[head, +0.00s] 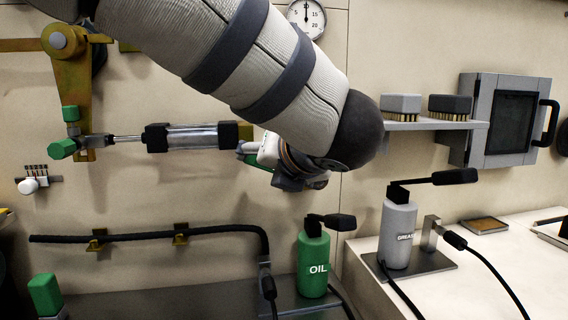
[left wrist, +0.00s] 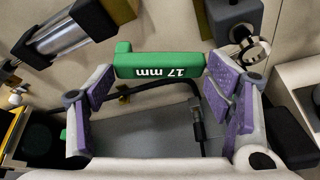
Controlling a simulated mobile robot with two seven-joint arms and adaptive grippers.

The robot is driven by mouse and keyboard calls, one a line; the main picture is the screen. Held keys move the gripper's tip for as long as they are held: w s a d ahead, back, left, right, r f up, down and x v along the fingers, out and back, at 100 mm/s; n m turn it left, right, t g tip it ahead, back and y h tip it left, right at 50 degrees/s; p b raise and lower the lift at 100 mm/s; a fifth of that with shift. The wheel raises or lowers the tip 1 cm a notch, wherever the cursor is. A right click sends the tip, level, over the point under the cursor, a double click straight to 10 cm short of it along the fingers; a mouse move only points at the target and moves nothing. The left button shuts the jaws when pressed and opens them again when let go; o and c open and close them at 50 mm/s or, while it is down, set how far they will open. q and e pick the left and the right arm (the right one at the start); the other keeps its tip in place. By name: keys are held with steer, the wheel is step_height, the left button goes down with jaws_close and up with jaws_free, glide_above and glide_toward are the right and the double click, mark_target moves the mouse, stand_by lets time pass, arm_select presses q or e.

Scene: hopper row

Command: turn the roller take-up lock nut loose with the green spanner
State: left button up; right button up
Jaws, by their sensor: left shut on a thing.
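The green spanner, marked "17 mm" (left wrist: 160,66), lies between the purple-padded fingers of my left gripper (left wrist: 160,80) in the left wrist view. My left gripper (head: 288,176) is shut on it. In the head view only a bit of green (head: 258,162) shows at the gripper; my forearm and wrist hide the rest. The take-up lock nut is not clear to me; a metal ring on a dark block (left wrist: 255,48) shows at the upper right of the left wrist view, apart from the spanner. My right gripper is not in view.
A cylinder with black ends (head: 190,137) and a green hex piece (head: 62,149) sit on the wall at left. Below stand a green oil bottle (head: 313,265) and a grey grease bottle (head: 397,235). A black hose (head: 140,236) runs along the wall. A brush shelf (head: 430,125) is at right.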

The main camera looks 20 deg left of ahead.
arm_select(q)
steer(key=shift+w+a, duration=0.2)
steer(key=shift+w+a, duration=0.2)
steer(key=shift+w, duration=0.1)
steer(key=shift+w+a, duration=0.1)
steer(key=shift+w, duration=0.05)
stand_by(1.1)
steer(key=shift+w+a, duration=0.25)
steer(key=shift+w, duration=0.1)
stand_by(0.5)
steer(key=f, duration=0.1)
steer(key=n+h, duration=0.1)
steer(key=a+f+n, duration=0.1)
steer(key=shift+s+f+t, duration=0.25)
steer(key=shift+f+t, duration=0.1)
steer(key=shift+t, duration=0.05)
steer(key=shift+f+h, duration=0.1)
steer(key=shift+h, duration=0.2)
